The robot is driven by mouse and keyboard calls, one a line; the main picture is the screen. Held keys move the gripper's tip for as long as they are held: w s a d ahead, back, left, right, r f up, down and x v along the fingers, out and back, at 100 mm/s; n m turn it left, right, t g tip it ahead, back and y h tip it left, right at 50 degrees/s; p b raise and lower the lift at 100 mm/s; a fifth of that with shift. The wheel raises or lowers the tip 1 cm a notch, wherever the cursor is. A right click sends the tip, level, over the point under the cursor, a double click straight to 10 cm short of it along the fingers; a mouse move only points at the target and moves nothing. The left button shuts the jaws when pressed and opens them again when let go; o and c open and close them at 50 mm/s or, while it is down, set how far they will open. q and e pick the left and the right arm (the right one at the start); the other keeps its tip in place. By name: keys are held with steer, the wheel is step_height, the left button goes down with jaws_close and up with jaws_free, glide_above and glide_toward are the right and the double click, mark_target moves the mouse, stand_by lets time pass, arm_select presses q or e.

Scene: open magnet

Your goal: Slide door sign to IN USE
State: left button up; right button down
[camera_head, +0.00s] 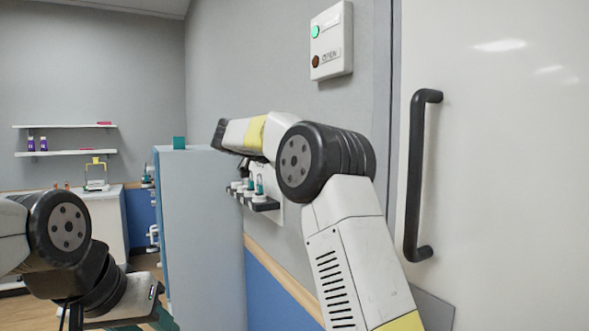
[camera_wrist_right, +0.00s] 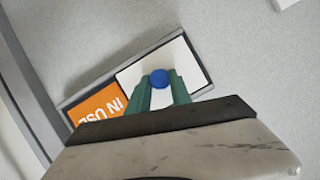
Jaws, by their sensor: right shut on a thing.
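The door sign (camera_wrist_right: 64,106) is on the grey wall in the right wrist view, seen tilted. Its orange part with white "IN USE" lettering (camera_wrist_right: 97,105) is uncovered at the left. A white sliding cover (camera_wrist_right: 135,76) with a blue knob (camera_wrist_right: 160,77) covers the right part. My right gripper (camera_wrist_right: 159,88) is shut on the knob, one green finger on each side. In the head view my right arm hides the sign and gripper. My left gripper (camera_head: 128,312) is low at the left, away from the wall, its fingers mostly cut off.
A white door with a black handle (camera_head: 415,180) is right of my right arm. A button box (camera_head: 331,42) is on the wall above. Shelves (camera_head: 65,153) and a counter are farther back.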

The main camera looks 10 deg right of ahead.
steer(key=shift+w+a, duration=0.1)
steer(key=shift+w, duration=0.1)
steer(key=c, duration=1.2)
jaws_free()
steer(key=shift+w, duration=0.1)
steer(key=shift+o, duration=0.2)
steer(key=v, duration=0.8)
